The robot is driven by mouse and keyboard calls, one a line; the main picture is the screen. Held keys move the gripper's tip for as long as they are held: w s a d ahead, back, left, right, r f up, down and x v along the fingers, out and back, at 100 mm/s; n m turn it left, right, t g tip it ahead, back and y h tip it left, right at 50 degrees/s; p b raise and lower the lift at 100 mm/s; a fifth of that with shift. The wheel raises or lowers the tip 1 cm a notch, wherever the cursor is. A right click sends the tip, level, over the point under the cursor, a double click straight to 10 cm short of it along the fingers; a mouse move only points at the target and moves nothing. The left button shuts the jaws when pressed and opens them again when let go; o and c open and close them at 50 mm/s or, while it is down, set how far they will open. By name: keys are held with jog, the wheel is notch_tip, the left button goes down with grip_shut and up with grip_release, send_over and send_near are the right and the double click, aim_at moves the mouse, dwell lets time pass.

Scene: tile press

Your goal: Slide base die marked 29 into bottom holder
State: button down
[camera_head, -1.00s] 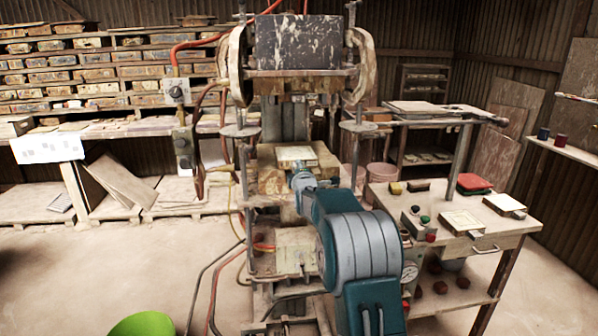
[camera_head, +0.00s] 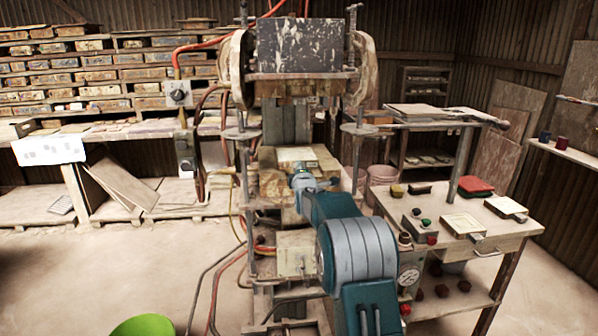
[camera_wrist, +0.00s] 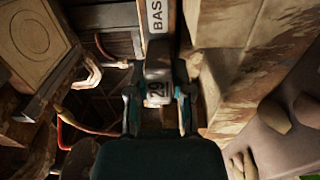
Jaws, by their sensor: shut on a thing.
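My gripper (camera_wrist: 157,78) is shut on the grey handle of the base die marked 29 (camera_wrist: 157,92). In the head view my gripper (camera_head: 303,182) is at the front of the press's middle block (camera_head: 268,178), which looks like the bottom holder. A pale square plate (camera_head: 297,155) shows on top of that block. My arm hides part of the front, so I cannot tell how far the die is in.
The press's upper head (camera_head: 300,88) hangs above, between upright posts. Hoses (camera_head: 222,285) run at its left. A side table (camera_head: 400,205) at the right bears handled plates (camera_head: 462,223) and a control box (camera_head: 420,222). A green bowl (camera_head: 143,325) is on the floor at lower left.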

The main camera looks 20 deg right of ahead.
jog(key=shift+w+d+r, duration=0.1)
jog(key=shift+w+r, duration=0.05)
jog(key=shift+w, duration=0.2)
jog(key=shift+c, duration=2.2)
grip_release()
